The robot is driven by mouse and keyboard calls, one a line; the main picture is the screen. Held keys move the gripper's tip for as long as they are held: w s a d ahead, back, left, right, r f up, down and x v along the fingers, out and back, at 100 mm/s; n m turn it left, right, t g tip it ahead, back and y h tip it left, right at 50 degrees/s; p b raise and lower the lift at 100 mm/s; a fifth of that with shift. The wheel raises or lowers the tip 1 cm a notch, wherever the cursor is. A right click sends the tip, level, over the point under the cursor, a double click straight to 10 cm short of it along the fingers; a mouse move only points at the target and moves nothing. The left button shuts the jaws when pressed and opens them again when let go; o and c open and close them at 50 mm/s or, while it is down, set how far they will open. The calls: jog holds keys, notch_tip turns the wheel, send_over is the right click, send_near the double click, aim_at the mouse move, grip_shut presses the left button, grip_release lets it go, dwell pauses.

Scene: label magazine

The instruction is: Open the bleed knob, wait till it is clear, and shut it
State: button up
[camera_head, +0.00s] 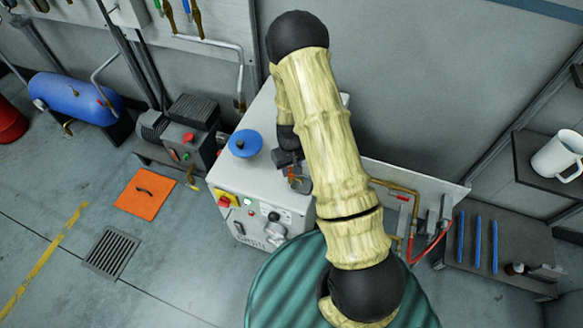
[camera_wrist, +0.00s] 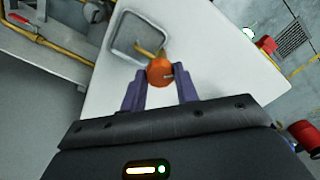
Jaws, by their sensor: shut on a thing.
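An orange round knob (camera_wrist: 160,72), which I take as the bleed knob, sits by a grey square-framed recess (camera_wrist: 124,44) in the white cabinet top (camera_wrist: 208,45). A short brass stem shows behind it. My gripper (camera_wrist: 160,84) is shut on the knob, with one dark finger on each side. In the head view my gripper (camera_head: 291,168) is low over the cabinet (camera_head: 228,170), and my arm hides much of that spot. Only a small orange-brown patch shows there. Whether any fluid runs, clear or cloudy, cannot be told.
A blue round handle (camera_head: 245,143) stands on the cabinet, left of my gripper. A red-and-yellow switch (camera_head: 227,201) and a dial (camera_head: 275,230) are on its front. A green ribbed drum (camera_head: 275,290) stands close below my arm. Brass pipes (camera_head: 405,188) run at right.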

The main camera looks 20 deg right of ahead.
jog(key=m, duration=1.3)
jog(key=shift+r+m, duration=0.1)
jog(key=shift+m, duration=0.2)
jog(key=m+p, duration=0.1)
jog(key=m, duration=0.2)
jog(key=shift+m, duration=0.3)
jog(key=m+p, duration=0.1)
jog(key=m, duration=0.2)
jog(key=shift+m, duration=0.3)
jog(key=m+p, duration=0.2)
jog(key=m, duration=0.4)
jog(key=shift+p, duration=0.4)
jog(key=o, duration=1)
